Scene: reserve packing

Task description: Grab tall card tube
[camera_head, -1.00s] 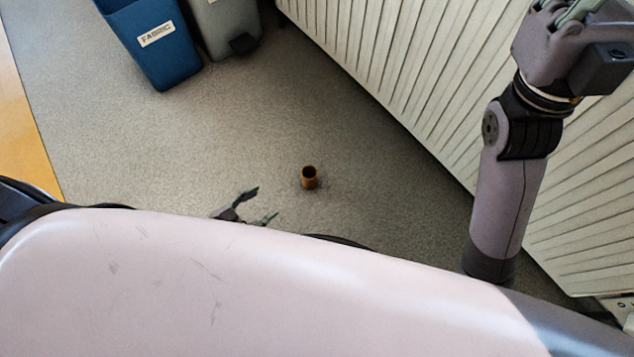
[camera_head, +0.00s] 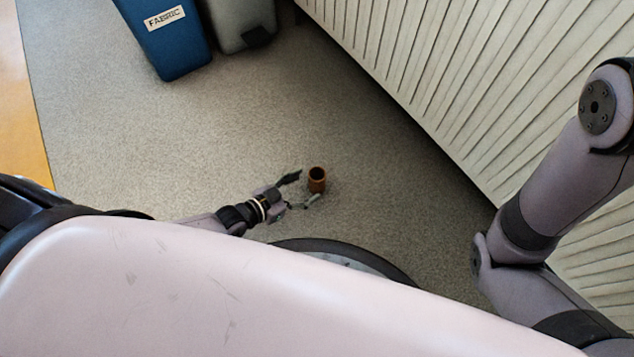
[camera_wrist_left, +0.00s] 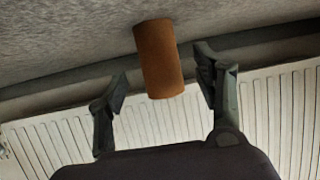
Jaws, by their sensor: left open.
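The tall card tube (camera_head: 317,180) is a brown, open-topped cylinder standing on the grey floor. In the left wrist view the tube (camera_wrist_left: 159,60) shows between and just beyond the fingertips, nearer the right-hand finger. My left gripper (camera_head: 303,189) is open, with its fingers pointing at the tube, one on each side of its near face. In the left wrist view the left gripper (camera_wrist_left: 163,84) has a clear gap between its fingers and the tube. My right arm comes in at the right of the head view, but its gripper is out of frame.
A blue bin (camera_head: 172,38) labelled FABRIC and a grey bin (camera_head: 240,22) stand at the top left. A white ribbed radiator-like panel (camera_head: 440,75) runs along the right. The floor (camera_head: 200,130) around the tube is clear. An orange-yellow surface (camera_head: 20,120) lies at the left edge.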

